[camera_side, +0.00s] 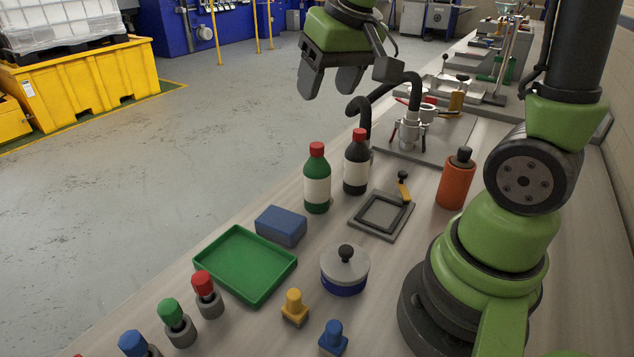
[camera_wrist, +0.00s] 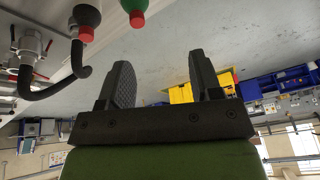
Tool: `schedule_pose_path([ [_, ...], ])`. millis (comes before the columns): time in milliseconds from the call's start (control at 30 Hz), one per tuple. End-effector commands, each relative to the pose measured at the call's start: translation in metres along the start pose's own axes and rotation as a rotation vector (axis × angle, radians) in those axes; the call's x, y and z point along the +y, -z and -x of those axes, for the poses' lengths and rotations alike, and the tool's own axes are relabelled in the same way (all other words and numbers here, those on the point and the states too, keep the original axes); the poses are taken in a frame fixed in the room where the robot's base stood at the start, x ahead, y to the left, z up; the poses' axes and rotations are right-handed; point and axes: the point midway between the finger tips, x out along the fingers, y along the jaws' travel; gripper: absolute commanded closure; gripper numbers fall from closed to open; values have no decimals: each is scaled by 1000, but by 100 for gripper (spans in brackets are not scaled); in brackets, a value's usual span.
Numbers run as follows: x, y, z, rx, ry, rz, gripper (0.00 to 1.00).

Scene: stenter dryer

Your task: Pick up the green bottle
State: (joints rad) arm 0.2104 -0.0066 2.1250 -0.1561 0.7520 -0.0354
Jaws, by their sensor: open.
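The green bottle (camera_side: 317,181) stands upright on the bench, with a red cap and a white label. It also shows at the top edge of the wrist view (camera_wrist: 136,8), where only its capped end is in frame. A dark bottle (camera_side: 356,165) with a red cap stands just behind and to the right of it. My gripper (camera_side: 330,88) is above the bench's far edge, higher than both bottles and apart from them. In the wrist view its two fingers (camera_wrist: 163,78) are spread with nothing between them.
A green tray (camera_side: 236,281), a blue block (camera_side: 281,226), a square frame plate (camera_side: 383,214) and a lidded round pot (camera_side: 345,272) lie near the bottles. An orange bottle (camera_side: 455,182) stands right. A black curved hose (camera_side: 363,112) rises behind the dark bottle.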

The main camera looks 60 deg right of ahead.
Motion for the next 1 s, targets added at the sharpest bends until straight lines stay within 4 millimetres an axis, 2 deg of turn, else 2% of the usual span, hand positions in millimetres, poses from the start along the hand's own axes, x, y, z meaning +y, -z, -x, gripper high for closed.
schedule_pose_path([
  [33,8,9,-17,-30,-26,-1,41],
  [100,17,18,-35,-54,-52,5,41],
  [200,26,25,-54,-79,-76,10,41],
  [300,32,28,-64,-92,-89,15,41],
  [600,37,24,-105,-99,-92,17,41],
  [833,40,20,-125,-100,-91,15,41],
  [1000,44,16,-152,-99,-91,16,41],
])
